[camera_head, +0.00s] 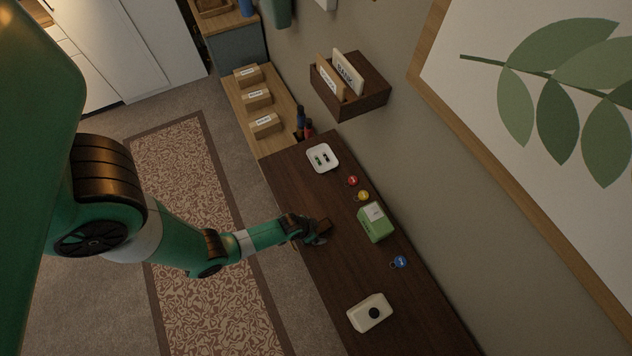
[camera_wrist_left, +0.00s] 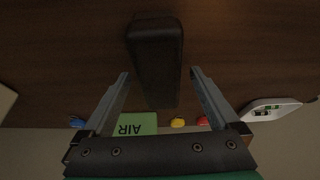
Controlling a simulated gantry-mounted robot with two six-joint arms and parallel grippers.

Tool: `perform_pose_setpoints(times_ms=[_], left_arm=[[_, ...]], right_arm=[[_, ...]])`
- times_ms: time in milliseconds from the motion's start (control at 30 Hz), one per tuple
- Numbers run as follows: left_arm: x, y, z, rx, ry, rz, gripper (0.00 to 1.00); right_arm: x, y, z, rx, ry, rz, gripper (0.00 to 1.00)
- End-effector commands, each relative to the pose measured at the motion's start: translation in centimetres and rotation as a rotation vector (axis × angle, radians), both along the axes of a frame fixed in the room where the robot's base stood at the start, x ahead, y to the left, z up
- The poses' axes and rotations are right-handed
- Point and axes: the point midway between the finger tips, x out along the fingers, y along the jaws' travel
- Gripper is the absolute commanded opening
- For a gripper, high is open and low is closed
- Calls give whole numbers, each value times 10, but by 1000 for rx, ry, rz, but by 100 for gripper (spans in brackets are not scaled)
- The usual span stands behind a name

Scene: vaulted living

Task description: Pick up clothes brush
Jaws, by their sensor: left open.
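The clothes brush looks like a dark, rounded block (camera_wrist_left: 155,60) in the left wrist view, lying on the dark wooden tabletop. In the head view a small brown part of it (camera_head: 325,226) shows just beyond my left gripper (camera_head: 316,235), near the table's left edge. My left gripper is open, with its fingers (camera_wrist_left: 160,75) on either side of the brush's near end. A gap shows between the brush and each finger. The brush's underside is hidden. My right gripper is in neither view.
A wall with a wooden letter holder (camera_head: 362,101) borders the right side.

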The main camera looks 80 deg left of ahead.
Motion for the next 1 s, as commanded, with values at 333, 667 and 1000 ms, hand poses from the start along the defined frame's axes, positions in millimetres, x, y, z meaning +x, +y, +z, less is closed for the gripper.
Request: perform_pose_setpoints(times_ms=[333, 667, 1000], left_arm=[[0, 0, -4, 0, 0, 0, 95], [0, 0, -4, 0, 0, 0, 68], [0, 0, -4, 0, 0, 0, 7]], right_arm=[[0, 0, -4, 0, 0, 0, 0], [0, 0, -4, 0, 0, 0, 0], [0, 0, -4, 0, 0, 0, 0]])
